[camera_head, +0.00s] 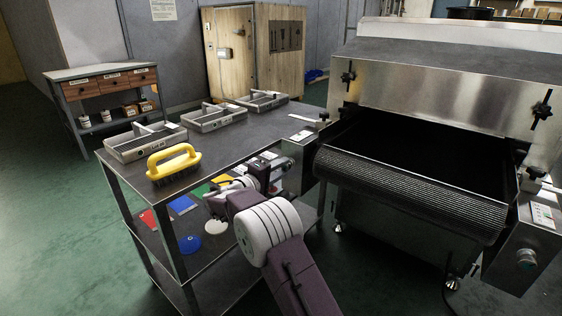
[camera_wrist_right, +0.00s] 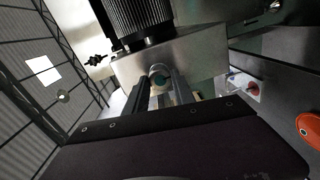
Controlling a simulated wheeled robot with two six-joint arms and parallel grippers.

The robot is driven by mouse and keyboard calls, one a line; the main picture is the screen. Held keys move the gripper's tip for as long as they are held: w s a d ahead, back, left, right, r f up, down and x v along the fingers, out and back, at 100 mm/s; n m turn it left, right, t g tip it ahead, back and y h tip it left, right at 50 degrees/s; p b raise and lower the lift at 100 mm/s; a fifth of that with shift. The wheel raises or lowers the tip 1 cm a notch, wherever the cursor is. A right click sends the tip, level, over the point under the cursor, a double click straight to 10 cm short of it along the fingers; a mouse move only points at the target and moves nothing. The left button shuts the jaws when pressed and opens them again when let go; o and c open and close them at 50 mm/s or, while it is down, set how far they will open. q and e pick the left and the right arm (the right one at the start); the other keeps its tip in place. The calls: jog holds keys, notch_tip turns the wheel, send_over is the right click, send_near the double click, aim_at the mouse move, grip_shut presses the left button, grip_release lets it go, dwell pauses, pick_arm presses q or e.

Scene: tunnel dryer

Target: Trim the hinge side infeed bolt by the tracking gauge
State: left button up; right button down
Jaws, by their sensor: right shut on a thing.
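My right gripper (camera_head: 290,172) is at the left front corner of the dryer's infeed, partly hidden behind my own wrist. In the right wrist view its two fingers (camera_wrist_right: 158,90) are closed around a round bolt head (camera_wrist_right: 158,76) on a metal bracket (camera_wrist_right: 200,62). The matching round bolt head (camera_head: 527,257) shows on the right bracket, with a white marked plate (camera_head: 542,214) above it. A similar white plate (camera_head: 301,134) lies on the left side; I cannot read either plate. My left gripper is not in view.
The ribbed infeed belt (camera_head: 405,190) spans the dryer mouth. A grey table (camera_head: 235,150) left of it holds several metal trays (camera_head: 140,147) and a yellow brush (camera_head: 173,162); coloured cards and discs lie on its lower shelf. A red oval thing (camera_wrist_right: 308,126) shows in the wrist view.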

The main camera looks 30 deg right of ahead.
jog(key=shift+n+p, duration=2.1)
jog(key=shift+p, duration=0.05)
jog(key=shift+f, duration=0.1)
jog(key=c, duration=1.1)
grip_release()
jog(key=shift+o, duration=0.2)
